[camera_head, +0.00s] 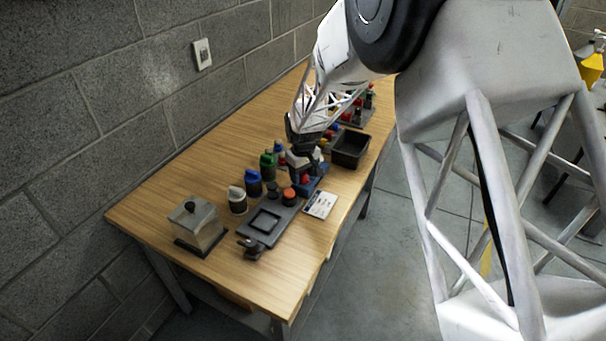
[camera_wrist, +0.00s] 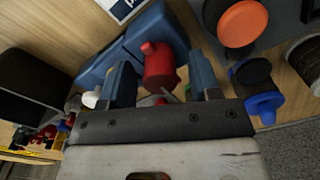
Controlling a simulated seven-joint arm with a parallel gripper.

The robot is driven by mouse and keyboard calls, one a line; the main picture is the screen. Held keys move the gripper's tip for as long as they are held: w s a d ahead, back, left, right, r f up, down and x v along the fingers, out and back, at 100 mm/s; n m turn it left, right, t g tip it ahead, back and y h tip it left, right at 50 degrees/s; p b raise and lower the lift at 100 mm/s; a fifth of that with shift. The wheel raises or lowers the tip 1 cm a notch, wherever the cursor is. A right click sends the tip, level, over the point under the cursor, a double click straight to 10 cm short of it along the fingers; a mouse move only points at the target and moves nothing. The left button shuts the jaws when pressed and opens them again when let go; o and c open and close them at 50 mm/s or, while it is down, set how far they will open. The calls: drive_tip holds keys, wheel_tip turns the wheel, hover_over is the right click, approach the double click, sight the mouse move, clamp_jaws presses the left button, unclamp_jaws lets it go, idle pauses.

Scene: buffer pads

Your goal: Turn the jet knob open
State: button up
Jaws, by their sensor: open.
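The red knob (camera_wrist: 158,66), which looks like the jet knob, sits on a blue body (camera_wrist: 112,55) and has a small stub on top. In the head view, the red knob (camera_head: 306,179) shows just below my gripper (camera_head: 305,162) at the front of the blue body (camera_head: 316,184). My gripper is open. In the wrist view its two blue-grey fingers stand on either side of the red knob, with a gap visible on each side. The knob's lower part is partly hidden, and I cannot tell whether it is open or closed.
A grey fixture (camera_head: 262,226) with an orange-red button (camera_head: 289,195) stands close by. Blue (camera_head: 254,183), green (camera_head: 267,161) and white-capped (camera_head: 237,198) bottles line its far side. A black bin (camera_head: 350,146) stands right; a card (camera_head: 320,204) lies in front.

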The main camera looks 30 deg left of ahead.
sight(303, 172)
drive_tip(key=shift+r, duration=3.85)
drive_tip(key=shift+w, duration=0.1)
drive_tip(key=m+g+h, duration=0.1)
drive_tip(key=w+a+m+g+h, duration=0.1)
drive_tip(key=m, duration=0.1)
drive_tip(key=w+a+m+g+h, duration=0.1)
drive_tip(key=shift+f+m, duration=0.15)
drive_tip(key=shift+m, duration=0.15)
drive_tip(key=shift+x, duration=3.95)
drive_tip(key=shift+s, duration=0.15)
drive_tip(key=shift+c, duration=0.3)
drive_tip(key=c, duration=0.9)
